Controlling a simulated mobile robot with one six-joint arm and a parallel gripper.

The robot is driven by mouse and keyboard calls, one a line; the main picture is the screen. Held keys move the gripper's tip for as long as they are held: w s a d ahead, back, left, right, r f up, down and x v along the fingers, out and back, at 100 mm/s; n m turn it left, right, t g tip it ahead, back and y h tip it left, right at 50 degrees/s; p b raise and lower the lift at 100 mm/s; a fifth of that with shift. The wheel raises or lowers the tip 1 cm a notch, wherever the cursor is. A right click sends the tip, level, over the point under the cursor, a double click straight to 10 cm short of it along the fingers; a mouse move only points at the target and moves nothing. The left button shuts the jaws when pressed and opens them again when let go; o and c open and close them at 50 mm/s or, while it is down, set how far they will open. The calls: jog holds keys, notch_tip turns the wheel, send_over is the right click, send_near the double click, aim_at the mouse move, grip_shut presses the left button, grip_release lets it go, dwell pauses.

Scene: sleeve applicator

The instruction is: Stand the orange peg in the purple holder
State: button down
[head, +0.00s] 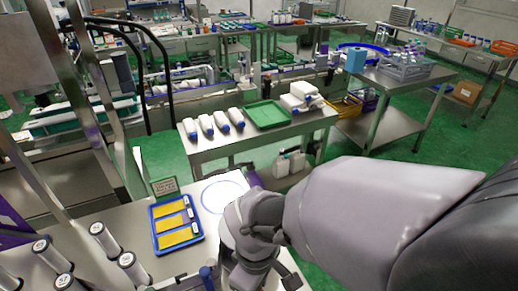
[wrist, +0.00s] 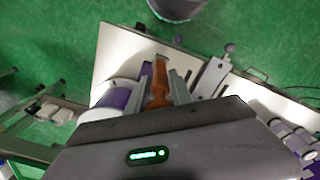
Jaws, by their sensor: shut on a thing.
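The orange peg (wrist: 158,88) is between the fingers of my gripper (wrist: 163,78) in the wrist view. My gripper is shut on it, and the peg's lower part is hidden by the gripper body. A narrow purple piece (wrist: 146,72) shows right beside the peg on its left; I cannot tell whether it is the purple holder or whether it touches the peg. In the head view my own arm covers the peg and the fingertips.
A white roll with a purple band (wrist: 116,97) is left of the gripper. A metal table with a green tray (head: 266,114) stands beyond.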

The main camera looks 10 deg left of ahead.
jog(key=w+a+f+b, duration=0.2)
jog(key=w+f+b, duration=0.1)
jog(key=w+f, duration=0.1)
jog(key=shift+w+f, duration=0.2)
jog(key=shift+w, duration=0.15)
jog(key=c, duration=1.1)
grip_release()
jog(key=shift+c, duration=0.2)
